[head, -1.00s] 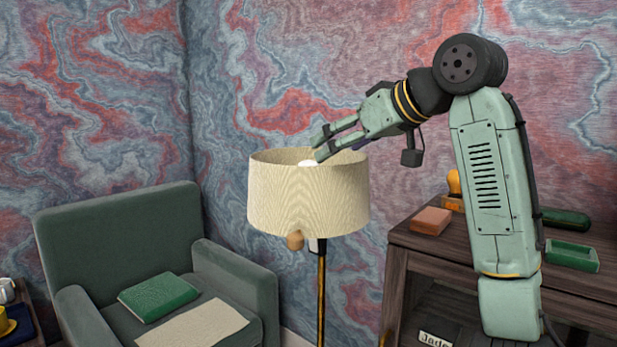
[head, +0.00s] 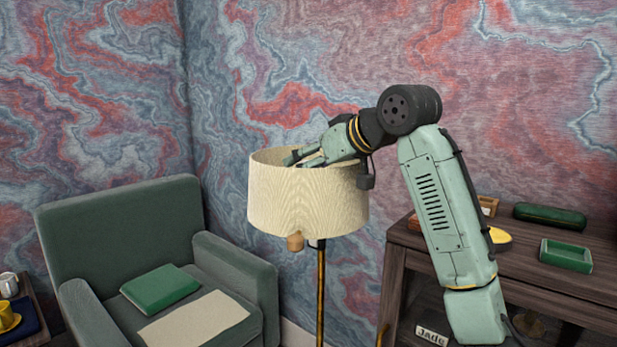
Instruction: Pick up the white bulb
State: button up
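The white bulb is not visible now; the lamp's cream fabric shade (head: 308,205) hides whatever is inside it. My gripper (head: 298,161) reaches in from the right over the shade's top opening, pointing left and slightly down. Its two pale green fingers are apart, with a gap showing between them. The fingertips are at the level of the near rim, and the rim partly hides the lower finger. I cannot see whether either finger touches the bulb.
The lamp's thin pole (head: 321,290) stands between a green armchair (head: 120,235) and a dark wooden desk (head: 395,265). A wooden knob (head: 295,242) hangs below the shade.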

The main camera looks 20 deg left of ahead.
jog(key=c, duration=1.1)
jog(key=shift+o, duration=0.2)
jog(key=shift+r, duration=0.1)
